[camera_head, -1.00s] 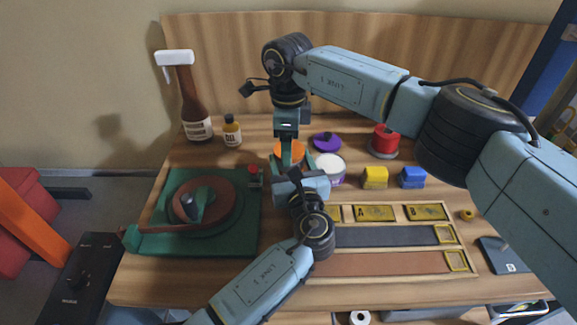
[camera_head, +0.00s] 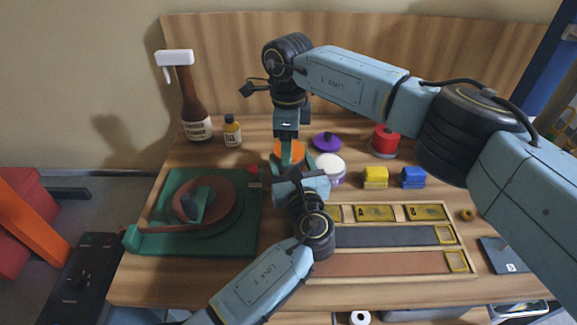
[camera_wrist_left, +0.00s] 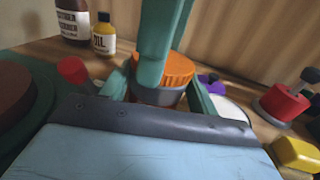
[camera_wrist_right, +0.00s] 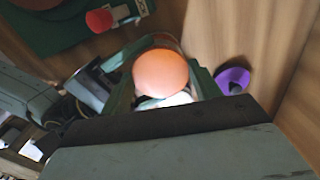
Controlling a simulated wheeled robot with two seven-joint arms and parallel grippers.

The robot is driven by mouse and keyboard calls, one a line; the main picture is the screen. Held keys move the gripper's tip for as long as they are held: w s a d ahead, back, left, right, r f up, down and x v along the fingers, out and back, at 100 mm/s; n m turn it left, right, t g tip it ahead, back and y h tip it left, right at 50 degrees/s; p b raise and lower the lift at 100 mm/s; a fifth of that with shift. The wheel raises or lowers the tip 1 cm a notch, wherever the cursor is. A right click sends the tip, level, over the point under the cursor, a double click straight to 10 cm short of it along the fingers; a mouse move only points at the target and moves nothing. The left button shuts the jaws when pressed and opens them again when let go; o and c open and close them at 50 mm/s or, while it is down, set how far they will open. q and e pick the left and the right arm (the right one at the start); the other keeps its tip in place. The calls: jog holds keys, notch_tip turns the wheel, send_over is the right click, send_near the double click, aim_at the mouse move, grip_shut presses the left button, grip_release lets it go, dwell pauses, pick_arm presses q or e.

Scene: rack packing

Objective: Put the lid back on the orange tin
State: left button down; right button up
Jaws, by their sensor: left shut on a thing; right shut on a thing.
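The orange lid (camera_head: 288,152) sits at the top of the tin, between my two grippers; it also shows in the left wrist view (camera_wrist_left: 165,67) and the right wrist view (camera_wrist_right: 160,73). The tin's grey body (camera_wrist_left: 158,96) shows just below the lid in the left wrist view, with the rest hidden. My right gripper (camera_head: 289,158) comes down from above and is shut on the orange lid. My left gripper (camera_wrist_left: 163,100) comes from the front and is shut around the tin body. Whether lid and tin are fully seated cannot be told.
A white-topped tin (camera_head: 328,166) stands close at the right of the grippers, with a purple lid (camera_head: 327,142) behind it. Yellow (camera_head: 375,177) and blue (camera_head: 412,177) blocks stand further right. A green turntable base (camera_head: 240,238) lies left; a partitioned tray (camera_head: 390,250) lies front right.

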jog(key=shift+d, duration=0.2)
jog(key=o, duration=1.1)
jog(key=shift+a, duration=0.15)
jog(key=shift+r, duration=2.3)
jog(key=shift+c, duration=0.5)
jog(key=shift+r+n, duration=0.55)
jog(key=shift+n, duration=0.25)
notch_tip(320, 180, up, 2)
jog(key=n, duration=0.4)
jog(key=shift+r, duration=0.2)
